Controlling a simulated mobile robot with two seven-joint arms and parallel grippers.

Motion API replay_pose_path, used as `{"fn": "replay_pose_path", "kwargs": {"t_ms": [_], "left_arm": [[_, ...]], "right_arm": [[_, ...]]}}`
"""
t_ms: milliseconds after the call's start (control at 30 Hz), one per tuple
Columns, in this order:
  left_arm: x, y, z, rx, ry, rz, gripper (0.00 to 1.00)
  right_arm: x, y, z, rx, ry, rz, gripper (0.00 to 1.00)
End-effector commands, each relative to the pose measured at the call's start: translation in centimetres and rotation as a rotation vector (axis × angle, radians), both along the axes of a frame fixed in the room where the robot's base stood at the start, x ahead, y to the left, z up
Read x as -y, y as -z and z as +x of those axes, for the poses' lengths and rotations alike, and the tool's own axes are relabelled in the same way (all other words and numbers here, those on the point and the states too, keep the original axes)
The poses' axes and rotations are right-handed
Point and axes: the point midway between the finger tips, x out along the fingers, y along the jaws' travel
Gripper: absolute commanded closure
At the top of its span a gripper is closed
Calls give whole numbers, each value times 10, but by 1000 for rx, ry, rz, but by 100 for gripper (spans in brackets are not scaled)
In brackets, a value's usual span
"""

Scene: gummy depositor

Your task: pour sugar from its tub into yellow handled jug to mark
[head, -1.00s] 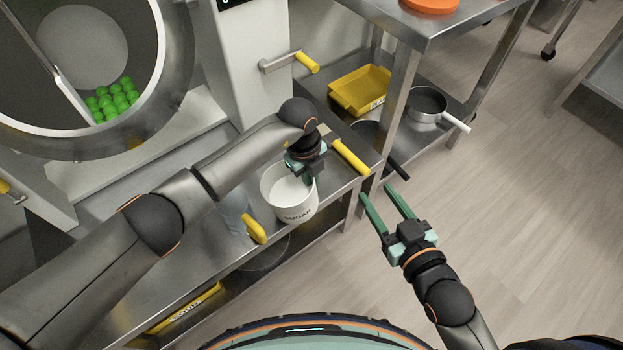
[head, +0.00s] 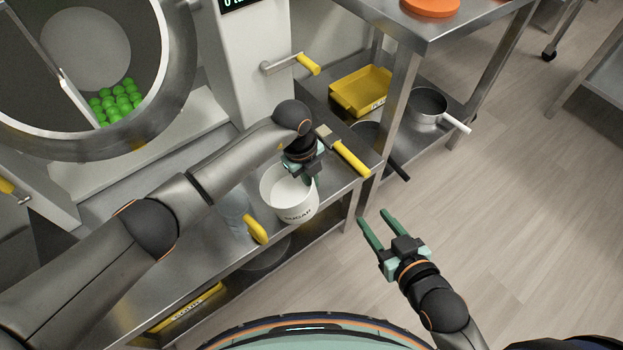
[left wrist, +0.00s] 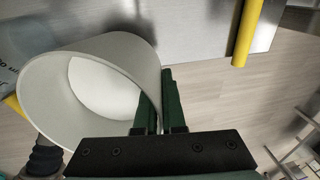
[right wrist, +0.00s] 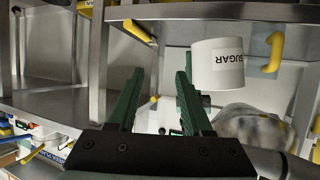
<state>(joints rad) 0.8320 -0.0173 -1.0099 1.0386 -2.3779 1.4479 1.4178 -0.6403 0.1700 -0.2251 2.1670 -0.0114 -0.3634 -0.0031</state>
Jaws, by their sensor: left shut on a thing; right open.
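The white sugar tub (head: 291,206), labelled SUGAR, is upright at the bench in the head view, with white sugar inside. My left gripper (head: 312,176) is shut on the tub's wall at its right side; in the left wrist view the fingers (left wrist: 160,105) close on the rim of the tub (left wrist: 60,75). The clear jug (head: 236,218) with a yellow handle (head: 256,229) stands just left of the tub, partly hidden by it and my left arm. My right gripper (head: 377,233) is open and empty, off the bench's front right, over the floor.
A yellow-handled scraper (head: 351,158) lies on the bench to the right of the tub. A yellow tray (head: 360,91) and a pan (head: 428,104) sit on the lower shelf behind. A machine drum (head: 150,128) with green balls is at upper left.

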Motion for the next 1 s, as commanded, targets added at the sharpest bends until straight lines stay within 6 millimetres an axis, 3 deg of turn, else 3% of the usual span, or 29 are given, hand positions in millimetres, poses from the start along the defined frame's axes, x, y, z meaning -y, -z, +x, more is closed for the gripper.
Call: {"fn": "replay_pose_path", "kwargs": {"t_ms": [1000], "left_arm": [[-2,-7,0,10,1,-52,100]], "right_arm": [[-1,33,-20,-154,3,-3,50]]}}
